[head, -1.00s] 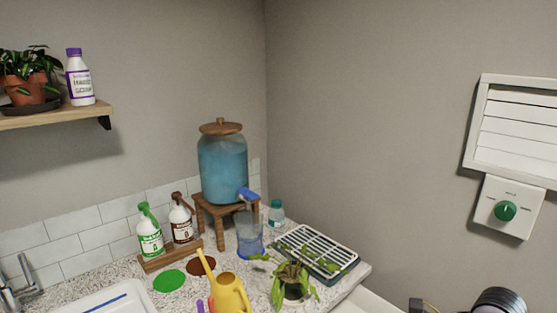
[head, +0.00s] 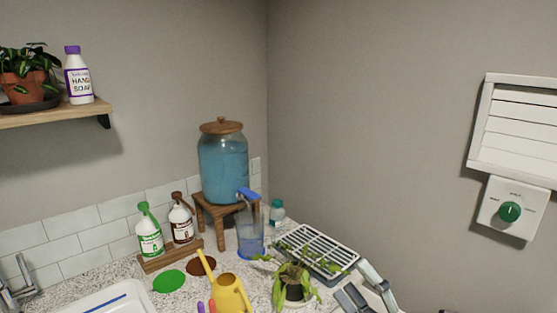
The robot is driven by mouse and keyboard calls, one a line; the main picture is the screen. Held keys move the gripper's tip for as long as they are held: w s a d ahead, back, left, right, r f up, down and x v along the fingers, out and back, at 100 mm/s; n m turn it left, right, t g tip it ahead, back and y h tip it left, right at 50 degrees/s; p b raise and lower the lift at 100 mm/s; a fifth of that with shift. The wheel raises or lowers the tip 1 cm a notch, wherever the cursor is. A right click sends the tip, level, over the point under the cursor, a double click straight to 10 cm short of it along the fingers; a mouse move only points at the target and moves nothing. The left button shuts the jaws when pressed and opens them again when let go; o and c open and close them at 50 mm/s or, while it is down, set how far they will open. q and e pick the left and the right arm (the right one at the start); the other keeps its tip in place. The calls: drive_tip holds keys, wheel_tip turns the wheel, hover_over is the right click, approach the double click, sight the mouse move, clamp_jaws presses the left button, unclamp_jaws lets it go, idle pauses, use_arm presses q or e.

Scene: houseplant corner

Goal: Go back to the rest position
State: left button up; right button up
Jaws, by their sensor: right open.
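My right gripper (head: 354,281) shows at the lower right of the head view, at the counter's right edge. Its two fingers are apart with nothing visible between them. It is just right of the potted plant (head: 293,284) and in front of the drying rack (head: 316,247). The rest of the right arm is mostly below the frame. My left gripper is not in view.
A blue glass dispenser (head: 223,165) stands on a wooden stool (head: 203,208), with a clear bluish jug (head: 250,240) under its tap. A yellow watering can (head: 229,295), a green spray bottle (head: 149,238) and a brown one (head: 181,223) stand nearby.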

drive_tip(key=d+f+m+h, duration=0.95)
drive_tip(key=m+h, duration=0.35)
drive_tip(key=m, duration=0.3)
drive_tip(key=s+d+f+m+g+h, duration=0.25)
drive_tip(key=s+f+m+g, duration=0.2)
drive_tip(key=f, duration=0.45)
drive_tip(key=s+a+f+m+g+y, duration=0.25)
drive_tip(key=s+f+g, duration=0.3)
drive_tip(key=s, duration=0.35)
drive_tip(key=s+a+f+m+g+y, duration=0.1)
drive_tip(key=s+a+f+g, duration=0.2)
drive_tip(key=s+f+g, duration=0.35)
drive_tip(key=s+f+b, duration=0.3)
drive_tip(key=f+b, duration=0.2)
drive_tip(key=f, duration=2.6)
drive_tip(key=s+d+f+b, duration=0.1)
drive_tip(key=s+f, duration=0.7)
drive_tip(key=f, duration=0.2)
drive_tip(key=s+d+f+b, duration=0.2)
drive_tip(key=s+f, duration=0.7)
drive_tip(key=f, duration=0.1)
drive_tip(key=shift+d+f+g, duration=0.15)
drive_tip(key=shift+d+g, duration=0.15)
drive_tip(key=shift+g, duration=0.15)
drive_tip(key=shift+o, duration=0.5)
drive_tip(key=shift+s+d, duration=0.1)
